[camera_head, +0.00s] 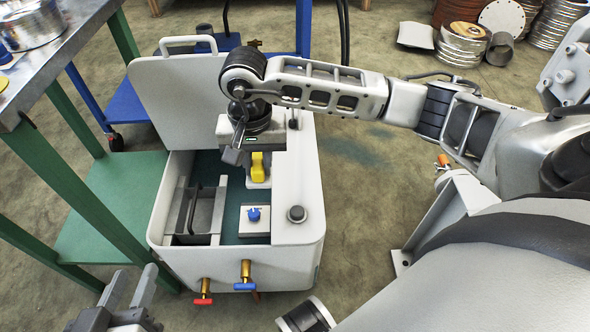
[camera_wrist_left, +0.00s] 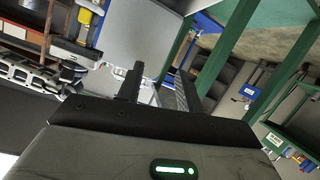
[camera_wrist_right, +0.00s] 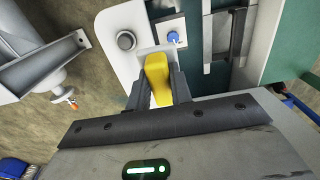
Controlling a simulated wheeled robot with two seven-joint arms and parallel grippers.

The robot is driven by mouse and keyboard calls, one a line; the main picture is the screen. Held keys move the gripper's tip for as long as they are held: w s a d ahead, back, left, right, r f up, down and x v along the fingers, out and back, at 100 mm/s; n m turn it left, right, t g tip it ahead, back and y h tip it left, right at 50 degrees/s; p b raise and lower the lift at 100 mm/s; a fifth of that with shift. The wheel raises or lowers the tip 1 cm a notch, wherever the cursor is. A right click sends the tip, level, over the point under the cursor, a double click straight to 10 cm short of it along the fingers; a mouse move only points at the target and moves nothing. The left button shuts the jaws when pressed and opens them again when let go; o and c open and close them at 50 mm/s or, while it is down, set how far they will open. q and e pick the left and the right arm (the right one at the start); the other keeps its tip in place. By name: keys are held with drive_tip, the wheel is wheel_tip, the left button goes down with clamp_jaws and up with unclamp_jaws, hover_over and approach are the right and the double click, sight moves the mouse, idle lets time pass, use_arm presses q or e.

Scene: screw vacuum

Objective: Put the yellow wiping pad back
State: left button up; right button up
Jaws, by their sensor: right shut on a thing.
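The yellow wiping pad (camera_head: 257,167) is inside the open white machine (camera_head: 305,180), near its right inner side. It also shows in the right wrist view (camera_wrist_right: 157,78). My right gripper (camera_head: 250,165) reaches down into the machine from above and is shut on the pad, with one finger on each side (camera_wrist_right: 158,92). A pale block or holder lies right by the pad; I cannot tell whether they touch. My left gripper (camera_head: 128,290) is at the lower left of the head view, outside the machine. Its fingers are apart and empty in the left wrist view (camera_wrist_left: 155,85).
The machine's lid (camera_head: 182,95) stands open at the back. A grey metal bin (camera_head: 196,212), a blue knob (camera_head: 254,214) and a black round button (camera_head: 297,213) are near the front. Red and blue valves (camera_head: 245,277) stick out in front. A green-legged table (camera_head: 50,80) stands left.

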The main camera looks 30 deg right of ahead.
drive_tip(key=w+d+f+b, duration=0.1)
drive_tip(key=d+f, duration=0.1)
drive_tip(key=d, duration=0.1)
drive_tip(key=w+d+f+b, duration=0.1)
drive_tip(key=w+d+f, duration=0.1)
drive_tip(key=d+f, duration=0.1)
drive_tip(key=w+d+f+b, duration=0.1)
drive_tip(key=d+f, duration=0.2)
drive_tip(key=d, duration=0.2)
drive_tip(key=shift+w+f+b, duration=0.2)
drive_tip(key=shift+w+b, duration=0.2)
drive_tip(key=shift+w+d+f, duration=0.1)
drive_tip(key=shift+d+f, duration=0.2)
drive_tip(key=shift+f, duration=0.2)
wheel_tip(320, 180, down, 3)
drive_tip(key=shift+d+f+b, duration=0.1)
drive_tip(key=shift+f+b, duration=0.05)
drive_tip(key=shift+b, duration=0.85)
drive_tip(key=shift+w, duration=0.1)
drive_tip(key=o, duration=0.9)
use_arm(q)
drive_tip(key=shift+w+d+r+n+t+h, duration=0.25)
drive_tip(key=shift+d+r+n+t+h, duration=0.6)
drive_tip(key=shift+r+n+h, duration=0.2)
